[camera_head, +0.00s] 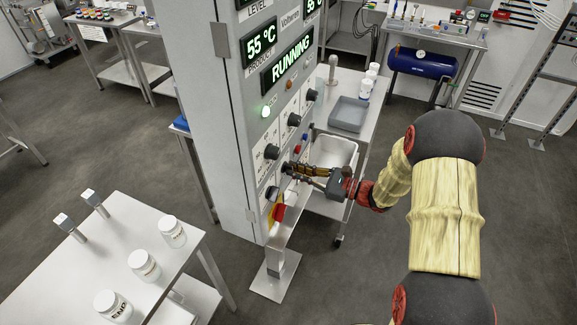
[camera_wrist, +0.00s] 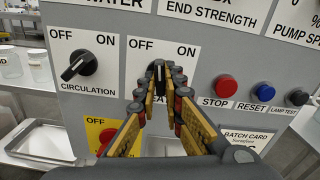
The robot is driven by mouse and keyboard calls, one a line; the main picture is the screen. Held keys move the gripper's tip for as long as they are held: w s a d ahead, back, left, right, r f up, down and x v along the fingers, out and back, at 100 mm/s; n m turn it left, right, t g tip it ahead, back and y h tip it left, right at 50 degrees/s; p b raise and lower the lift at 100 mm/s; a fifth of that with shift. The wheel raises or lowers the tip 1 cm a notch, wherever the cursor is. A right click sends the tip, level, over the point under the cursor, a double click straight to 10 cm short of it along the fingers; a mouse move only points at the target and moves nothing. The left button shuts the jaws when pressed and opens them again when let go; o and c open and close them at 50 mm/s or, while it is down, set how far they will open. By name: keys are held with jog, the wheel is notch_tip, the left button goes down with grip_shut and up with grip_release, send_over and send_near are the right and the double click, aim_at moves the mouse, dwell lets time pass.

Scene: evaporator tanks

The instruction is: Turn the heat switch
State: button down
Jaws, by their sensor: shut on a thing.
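The heat switch (camera_wrist: 158,68) is a black rotary knob on a white plate marked OFF on the left and ON on the right in the wrist view. Its ridge looks roughly upright, and the fingers partly cover its lower label. My gripper (camera_wrist: 158,88) is shut on this knob, with one finger on each side. In the head view my gripper (camera_head: 294,168) reaches the cabinet front from the right, and the knob is mostly hidden there.
The circulation knob (camera_wrist: 79,67) is to the left. Red stop (camera_wrist: 227,86) and blue reset (camera_wrist: 263,92) buttons are to the right. The grey control cabinet (camera_head: 215,110) displays RUNNING and 55 °C.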

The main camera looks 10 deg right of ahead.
jog(key=shift+m+p, duration=0.7)
jog(key=shift+f, duration=0.1)
jog(key=m+p, duration=0.2)
jog(key=shift+p, duration=0.3)
